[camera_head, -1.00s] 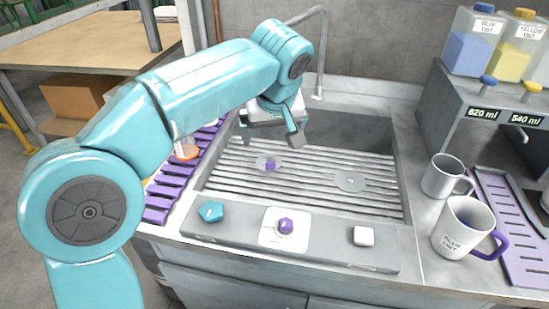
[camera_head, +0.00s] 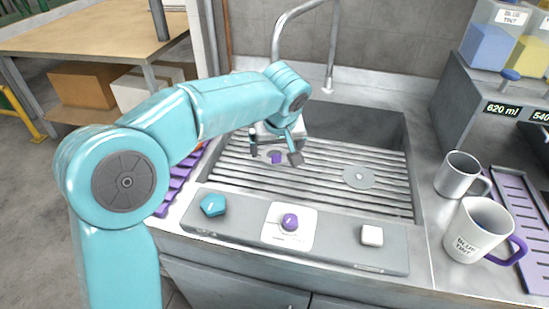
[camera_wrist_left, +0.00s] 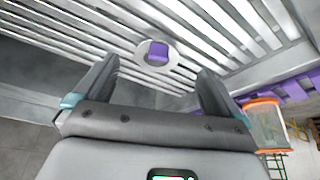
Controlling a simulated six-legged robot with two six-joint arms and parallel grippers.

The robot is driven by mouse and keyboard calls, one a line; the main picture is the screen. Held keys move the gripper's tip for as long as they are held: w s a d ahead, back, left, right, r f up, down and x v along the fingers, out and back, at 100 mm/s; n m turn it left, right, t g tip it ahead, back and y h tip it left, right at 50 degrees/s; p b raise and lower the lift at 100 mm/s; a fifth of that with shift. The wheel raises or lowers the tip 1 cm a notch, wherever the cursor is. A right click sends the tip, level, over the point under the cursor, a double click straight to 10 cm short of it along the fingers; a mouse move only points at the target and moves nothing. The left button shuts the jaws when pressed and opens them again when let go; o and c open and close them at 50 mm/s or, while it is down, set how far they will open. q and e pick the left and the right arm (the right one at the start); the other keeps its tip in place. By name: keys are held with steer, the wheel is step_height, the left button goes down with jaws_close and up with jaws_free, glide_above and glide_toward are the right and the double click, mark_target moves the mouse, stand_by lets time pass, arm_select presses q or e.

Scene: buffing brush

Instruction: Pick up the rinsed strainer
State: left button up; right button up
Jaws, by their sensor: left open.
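The strainer, a small pale disc with a purple block-shaped grip (camera_head: 276,158), lies on the slatted rack in the sink. It also shows in the left wrist view (camera_wrist_left: 158,51), between and just beyond my fingertips. My left gripper (camera_head: 274,152) is open above the rack, with its two dark fingers on either side of the strainer in the picture. In the left wrist view the open jaws (camera_wrist_left: 158,74) are empty, and I see no finger touching the strainer. My right gripper is not in view.
A flat grey disc (camera_head: 359,177) lies farther right on the rack. The front ledge has a teal knob (camera_head: 213,205), a purple knob (camera_head: 290,222) and a white button (camera_head: 372,235). Two mugs stand right of the sink. An orange-rimmed container (camera_wrist_left: 264,124) shows in the wrist view.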

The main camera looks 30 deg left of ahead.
mark_target(276, 155)
arm_select(q)
steer(key=x, duration=0.5)
steer(key=shift+w+f, duration=0.1)
steer(key=shift+w, duration=0.05)
steer(key=shift+d, duration=0.1)
steer(key=c, duration=1.1)
steer(key=shift+c, duration=0.4)
